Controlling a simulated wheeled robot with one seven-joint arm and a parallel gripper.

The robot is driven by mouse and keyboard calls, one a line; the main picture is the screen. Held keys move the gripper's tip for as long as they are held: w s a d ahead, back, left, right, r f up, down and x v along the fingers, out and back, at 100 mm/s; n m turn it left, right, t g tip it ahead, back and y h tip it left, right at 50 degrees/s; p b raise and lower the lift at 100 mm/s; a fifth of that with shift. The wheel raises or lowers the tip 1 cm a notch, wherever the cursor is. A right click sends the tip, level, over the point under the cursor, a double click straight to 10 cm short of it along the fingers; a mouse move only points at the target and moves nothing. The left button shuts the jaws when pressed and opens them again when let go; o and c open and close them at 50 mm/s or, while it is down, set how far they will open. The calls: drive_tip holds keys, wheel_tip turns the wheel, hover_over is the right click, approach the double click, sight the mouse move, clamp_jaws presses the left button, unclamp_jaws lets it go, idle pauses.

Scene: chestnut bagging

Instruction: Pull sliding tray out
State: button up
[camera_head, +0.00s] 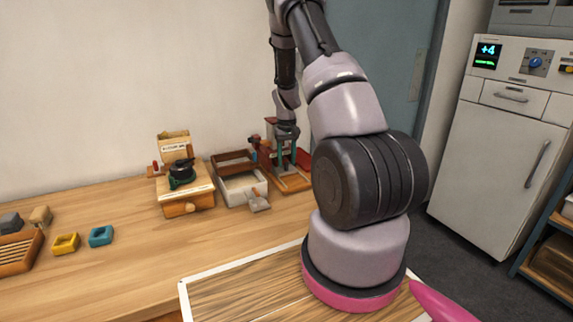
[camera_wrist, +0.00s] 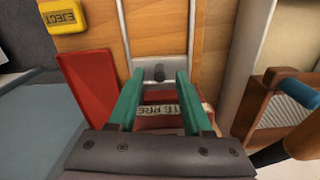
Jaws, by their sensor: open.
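My gripper (camera_wrist: 160,80) is open, its two green fingers apart and pointing at a wooden press-like device (camera_wrist: 205,35). Between the fingertips, a dark round knob (camera_wrist: 159,73) shows on a grey metal plate (camera_wrist: 148,66), which looks like the front of the sliding tray; I cannot tell whether the fingers touch it. A partly hidden label (camera_wrist: 165,110) on red shows below, between the fingers. In the head view, my gripper (camera_head: 286,148) is at the wooden device with red parts (camera_head: 298,184) at the back of the table, and the tray cannot be made out.
A red panel (camera_wrist: 90,95) and a yellow EJECT block (camera_wrist: 62,17) lie left of the fingers. A wooden box with a blue handle (camera_wrist: 295,88) is close on the right. A wooden frame box (camera_head: 238,180) and a small wooden machine (camera_head: 184,190) stand left of the device.

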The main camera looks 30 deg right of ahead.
drive_tip(key=shift+f, duration=1)
drive_tip(key=shift+c, duration=0.3)
clamp_jaws()
idle(0.5)
